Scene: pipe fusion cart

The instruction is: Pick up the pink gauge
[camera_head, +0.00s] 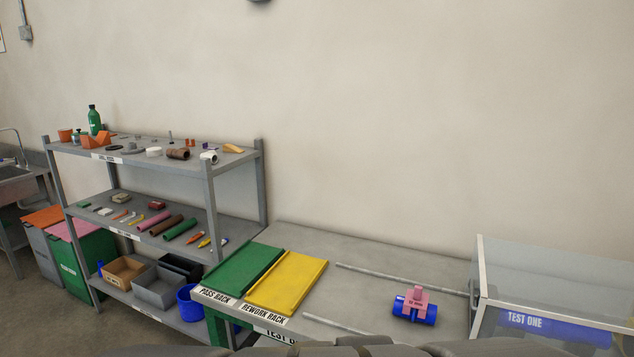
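The pink gauge (415,300) sits on top of a blue pipe piece (425,314) on the grey workbench at the lower right. It looks like a small block with an upright tab and a dark label on its front. The blue piece lies on its side beneath it and the two appear to touch. My gripper does not show in this view, and only dark rounded parts along the bottom edge, which may be mine, are seen.
A green tray (243,270) and a yellow tray (288,282) lie left on the bench. Two grey rods (400,278) lie near the gauge. A clear-walled box (550,275) marked TEST ONE stands right. A loaded shelf rack (235,167) stands left.

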